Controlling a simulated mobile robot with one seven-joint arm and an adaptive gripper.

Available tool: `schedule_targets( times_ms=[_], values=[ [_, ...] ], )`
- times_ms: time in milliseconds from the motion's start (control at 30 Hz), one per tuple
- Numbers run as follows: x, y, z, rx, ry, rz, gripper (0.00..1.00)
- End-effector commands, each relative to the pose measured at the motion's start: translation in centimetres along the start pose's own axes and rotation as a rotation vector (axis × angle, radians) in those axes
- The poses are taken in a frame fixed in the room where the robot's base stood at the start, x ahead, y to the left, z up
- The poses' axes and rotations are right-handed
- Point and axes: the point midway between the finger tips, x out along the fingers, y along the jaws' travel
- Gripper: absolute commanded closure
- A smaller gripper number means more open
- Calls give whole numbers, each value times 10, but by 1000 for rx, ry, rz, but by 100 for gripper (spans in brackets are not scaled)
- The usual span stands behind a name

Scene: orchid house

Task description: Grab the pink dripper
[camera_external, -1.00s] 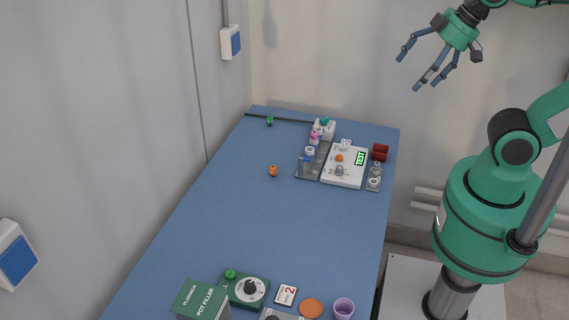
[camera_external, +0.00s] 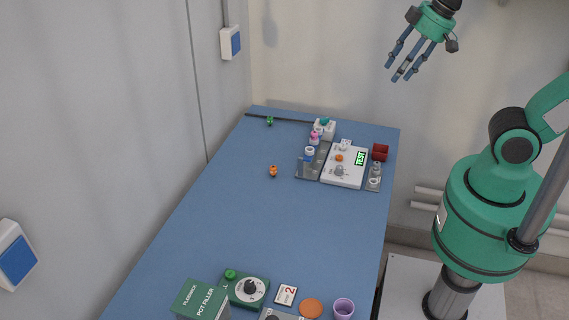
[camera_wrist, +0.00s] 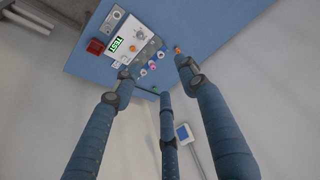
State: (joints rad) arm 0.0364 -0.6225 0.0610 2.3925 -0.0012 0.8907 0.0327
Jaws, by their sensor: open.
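The pink dripper (camera_external: 316,136) is a small pink-topped piece in a row with a blue one and a teal one, at the far end of the blue table. In the wrist view the pink dripper (camera_wrist: 154,65) shows between my spread fingers, small and far off. My gripper (camera_external: 405,72) is open and empty, high in the air above and to the right of the table's far end, fingers pointing down. In the wrist view my gripper (camera_wrist: 160,85) shows its blue fingers spread apart. Nothing touches the dripper except its grey holder, as far as I can see.
A white tester (camera_external: 345,166) marked TEST and a red box (camera_external: 380,152) stand right of the drippers. A blue-topped dripper (camera_external: 309,152) is close in front of the pink one. An orange piece (camera_external: 273,171) lies apart. A green box (camera_external: 203,300) is at the near end. The table's middle is clear.

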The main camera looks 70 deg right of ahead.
Motion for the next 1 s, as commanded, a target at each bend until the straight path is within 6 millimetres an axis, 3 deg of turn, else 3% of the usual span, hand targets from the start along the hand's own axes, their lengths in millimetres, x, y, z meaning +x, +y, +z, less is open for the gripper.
schedule_targets(
  times_ms=[467, 700, 1000],
  values=[
    [72, 32, -88, 136, -149, 37, 57],
    [124, 54, -121, 205, -221, 55, 57],
    [200, 87, -148, 292, -310, 77, 57]
  ],
)
